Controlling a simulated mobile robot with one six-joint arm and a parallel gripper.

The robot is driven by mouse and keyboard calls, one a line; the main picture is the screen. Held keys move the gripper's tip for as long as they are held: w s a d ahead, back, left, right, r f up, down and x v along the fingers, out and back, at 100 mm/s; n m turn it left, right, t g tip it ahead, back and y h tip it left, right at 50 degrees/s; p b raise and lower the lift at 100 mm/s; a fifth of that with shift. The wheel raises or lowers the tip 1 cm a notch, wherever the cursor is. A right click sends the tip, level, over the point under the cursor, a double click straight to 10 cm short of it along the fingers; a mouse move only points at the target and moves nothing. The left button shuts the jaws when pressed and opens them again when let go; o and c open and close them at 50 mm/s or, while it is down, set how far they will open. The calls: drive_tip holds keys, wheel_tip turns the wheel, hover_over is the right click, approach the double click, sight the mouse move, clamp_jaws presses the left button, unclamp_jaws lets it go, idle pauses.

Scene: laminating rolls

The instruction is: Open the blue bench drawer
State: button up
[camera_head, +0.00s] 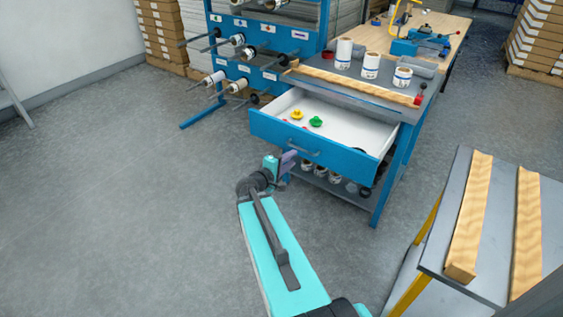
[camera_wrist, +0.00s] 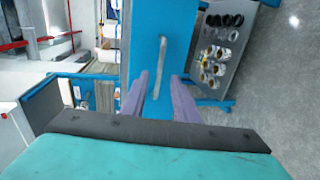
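The blue bench drawer (camera_head: 320,146) is pulled well out from the bench; its white inside shows, with a yellow and a green item in it. Its grey bar handle (camera_head: 303,149) is on the blue front. In the wrist view the drawer front (camera_wrist: 141,40) fills the middle, with the handle (camera_wrist: 161,62) upright in the picture. My gripper (camera_head: 290,160) is just in front of the drawer front, near the handle. In the wrist view its two purple fingers (camera_wrist: 158,86) stand apart on either side of the handle's lower end; I cannot tell whether they touch it.
White rolls (camera_head: 371,65) and a wooden strip (camera_head: 355,85) are on the bench top. More rolls lie on the shelf below (camera_wrist: 214,62). A blue roll rack (camera_head: 270,50) stands behind left. A grey table with wooden planks (camera_head: 468,215) is at right. The floor at left is clear.

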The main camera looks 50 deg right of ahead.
drive_tip(key=p+v, duration=0.4)
drive_tip(key=v, duration=0.1)
drive_tip(key=shift+a, duration=0.25)
idle(0.6)
